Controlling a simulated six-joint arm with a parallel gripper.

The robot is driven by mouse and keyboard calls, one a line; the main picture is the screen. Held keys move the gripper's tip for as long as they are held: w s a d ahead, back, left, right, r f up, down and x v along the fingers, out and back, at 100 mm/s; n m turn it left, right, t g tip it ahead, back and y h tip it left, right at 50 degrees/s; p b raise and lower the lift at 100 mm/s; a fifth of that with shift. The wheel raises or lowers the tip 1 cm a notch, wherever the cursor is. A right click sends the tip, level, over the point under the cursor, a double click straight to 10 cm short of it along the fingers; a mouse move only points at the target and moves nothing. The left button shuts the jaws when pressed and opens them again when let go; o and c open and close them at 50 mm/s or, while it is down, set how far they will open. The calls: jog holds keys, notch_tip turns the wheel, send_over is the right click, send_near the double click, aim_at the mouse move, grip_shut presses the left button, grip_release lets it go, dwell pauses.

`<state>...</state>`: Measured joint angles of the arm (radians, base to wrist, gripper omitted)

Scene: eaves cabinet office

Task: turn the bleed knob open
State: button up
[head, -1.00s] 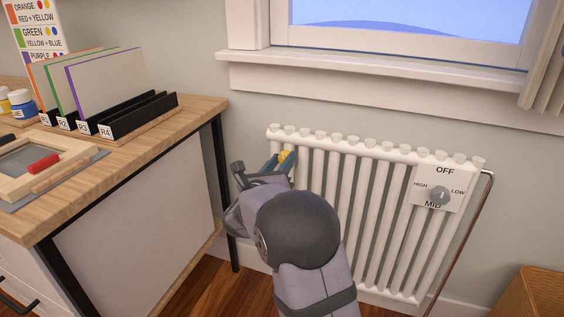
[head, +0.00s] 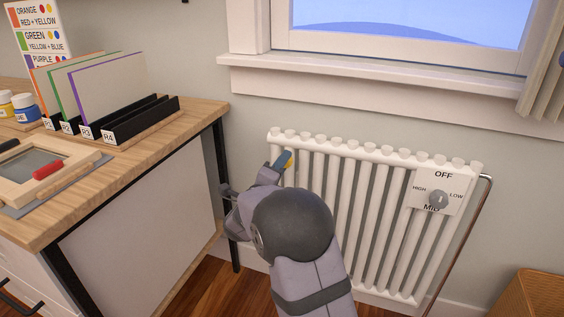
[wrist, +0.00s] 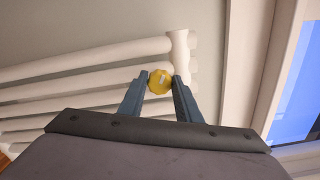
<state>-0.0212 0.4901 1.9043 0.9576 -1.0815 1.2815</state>
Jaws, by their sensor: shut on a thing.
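The bleed knob is a small yellow faceted knob (wrist: 160,81) at the end of the white radiator (head: 345,200), near its upper left corner. In the head view only a bit of the yellow knob (head: 289,162) shows past the finger. My gripper (wrist: 159,88) is shut on the knob, with one blue-grey finger on each side of it. In the head view my gripper (head: 284,160) is at the radiator's left end, mostly hidden behind my wrist. A small light mark shows on the knob's face in the wrist view.
A wooden desk (head: 185,125) with a card rack and a framed screen stands to the left. A dial plate (head: 437,190) is on the radiator's right side. The window sill (head: 380,92) runs above. A wicker box (head: 535,300) is at the lower right.

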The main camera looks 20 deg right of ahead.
jog(key=shift+s+d+f+n+p, duration=0.1)
jog(key=shift+n+p, duration=3.85)
jog(key=shift+n, duration=1.95)
jog(key=shift+s+d+f+n+p, duration=0.1)
jog(key=shift+n+p, duration=3.85)
jog(key=shift+n, duration=1.95)
jog(key=o, duration=1.1)
jog(key=shift+a, duration=0.1)
jog(key=shift+c, duration=0.2)
jog(key=v, duration=0.7)
